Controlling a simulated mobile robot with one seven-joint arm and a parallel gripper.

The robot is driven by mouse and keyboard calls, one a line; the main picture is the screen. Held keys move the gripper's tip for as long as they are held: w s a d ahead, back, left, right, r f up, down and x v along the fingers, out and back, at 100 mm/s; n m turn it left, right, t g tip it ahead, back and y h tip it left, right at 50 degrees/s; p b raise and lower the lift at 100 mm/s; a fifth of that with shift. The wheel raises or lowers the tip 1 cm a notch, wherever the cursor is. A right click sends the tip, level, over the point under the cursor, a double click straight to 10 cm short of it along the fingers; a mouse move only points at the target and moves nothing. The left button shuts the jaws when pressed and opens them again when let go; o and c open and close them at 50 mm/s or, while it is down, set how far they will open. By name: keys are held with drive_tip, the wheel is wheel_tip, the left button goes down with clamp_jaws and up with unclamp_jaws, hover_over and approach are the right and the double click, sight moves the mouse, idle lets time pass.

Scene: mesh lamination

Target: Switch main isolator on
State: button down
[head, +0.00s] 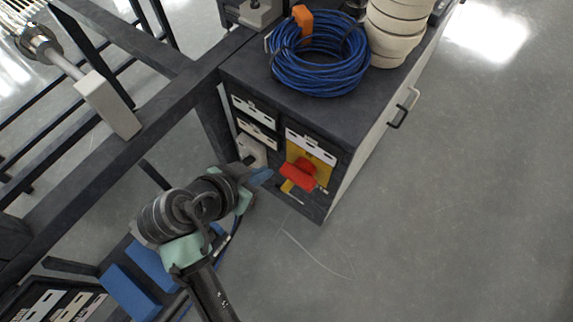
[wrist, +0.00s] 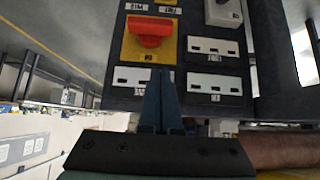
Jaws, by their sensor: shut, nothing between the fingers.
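The main isolator is a red rotary handle (head: 297,176) on a yellow plate (head: 322,157), on the front panel of a dark cabinet. In the wrist view the red handle (wrist: 149,29) sits above the fingertips on its yellow plate (wrist: 133,52). My gripper (head: 262,176) is just left of the handle in the head view, close to the panel. In the wrist view my gripper (wrist: 160,75) has its blue fingers together and empty, pointing at the panel just below the yellow plate. I cannot tell whether the fingertips touch the panel.
White label plates (wrist: 213,83) and a grey switch box (wrist: 223,12) are beside the isolator. A coil of blue cable (head: 320,58) lies on the cabinet top (head: 245,66) beside stacked cream rings (head: 394,30). A dark frame (head: 165,100) stands left; the floor right is clear.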

drive_tip(key=b, duration=0.2)
hover_over(291, 168)
drive_tip(key=s+a, duration=0.2)
wheel_tip(291, 168, down, 7)
wheel_tip(291, 168, down, 3)
drive_tip(key=shift+s+d+r, duration=0.15)
drive_tip(key=shift+f, duration=0.7)
